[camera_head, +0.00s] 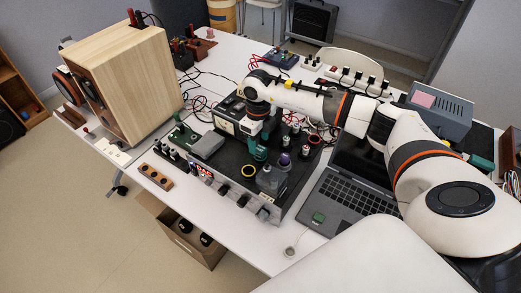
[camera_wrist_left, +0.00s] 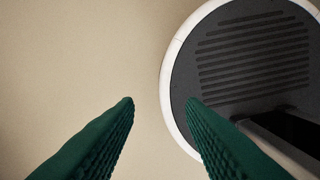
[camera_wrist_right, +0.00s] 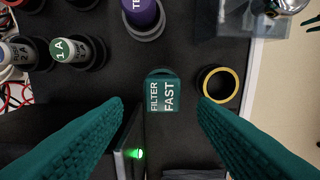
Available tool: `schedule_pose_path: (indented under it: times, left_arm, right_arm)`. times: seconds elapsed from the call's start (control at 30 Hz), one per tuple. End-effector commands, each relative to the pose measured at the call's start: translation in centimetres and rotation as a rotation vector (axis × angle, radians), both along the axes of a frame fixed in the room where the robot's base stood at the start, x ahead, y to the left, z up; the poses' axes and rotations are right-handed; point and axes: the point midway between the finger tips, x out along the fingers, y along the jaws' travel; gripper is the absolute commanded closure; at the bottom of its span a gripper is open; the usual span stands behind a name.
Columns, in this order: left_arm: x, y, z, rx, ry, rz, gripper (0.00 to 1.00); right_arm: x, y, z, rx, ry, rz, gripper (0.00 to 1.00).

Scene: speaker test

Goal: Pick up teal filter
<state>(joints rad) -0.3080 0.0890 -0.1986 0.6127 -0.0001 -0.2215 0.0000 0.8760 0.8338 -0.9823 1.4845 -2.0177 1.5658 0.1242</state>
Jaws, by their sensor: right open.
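The teal filter (camera_wrist_right: 160,79), a small cap marked "FILTER FAST", stands on the black board in the right wrist view. My right gripper (camera_wrist_right: 160,103) is open, with one green finger to each side of it and a gap between. In the head view my right gripper (camera_head: 261,150) points down at the board, and I cannot pick the filter out from the green fingers there. My left gripper (camera_wrist_left: 159,101) is open and empty in the left wrist view, over the floor. It is not seen in the head view.
Around the filter are a purple-topped plug (camera_wrist_right: 144,16), a yellow-rimmed black ring (camera_wrist_right: 220,84), a clear box (camera_wrist_right: 220,20) and a green-topped plug (camera_wrist_right: 78,50). A laptop (camera_head: 346,187) lies right of the board. A wooden speaker box (camera_head: 120,85) stands at left.

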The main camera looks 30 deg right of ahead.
Motion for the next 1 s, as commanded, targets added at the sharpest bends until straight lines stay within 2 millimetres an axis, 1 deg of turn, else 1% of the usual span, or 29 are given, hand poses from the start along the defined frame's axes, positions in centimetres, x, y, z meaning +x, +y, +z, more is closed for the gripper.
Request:
schedule_pose_path:
  times: [0.03, 0.1, 0.17, 0.3, 0.5, 0.57, 0.8, 1.0]
  left_arm:
    - [1.2, -0.6, 0.7, -0.007, -0.019, 0.002, 0.64]
    - [2.3, -1.2, 1.1, -0.017, -0.036, 0.003, 0.64]
    - [2.6, -1.5, 1.3, -0.021, -0.042, 0.005, 0.64]
    - [2.1, -1.5, 1.3, -0.020, -0.034, 0.004, 0.64]
    - [0.9, -1.2, 1.2, -0.016, -0.015, 0.004, 0.64]
    - [0.7, -1.1, 1.2, -0.014, -0.012, 0.003, 0.64]
    - [0.7, -0.8, 1.2, -0.010, -0.011, 0.001, 0.64]
    - [0.8, -0.8, 1.2, -0.010, -0.012, 0.000, 0.64]
  right_arm:
    - [-0.2, 0.1, -0.7, 0.001, 0.006, 0.001, 0.47]
    - [-0.1, 0.0, -1.9, 0.000, 0.005, 0.000, 0.47]
    - [-0.1, 0.1, -2.7, 0.002, 0.004, 0.000, 0.47]
    - [-0.1, 0.1, -3.6, 0.001, 0.000, 0.001, 0.47]
    - [0.0, 0.0, -3.8, 0.001, 0.000, 0.001, 0.47]
    - [0.0, 0.0, -3.7, 0.001, 0.000, 0.001, 0.55]
    - [0.0, 0.0, -3.7, 0.001, 0.000, 0.001, 0.95]
    - [0.0, 0.0, -3.7, 0.001, 0.000, 0.001, 0.95]
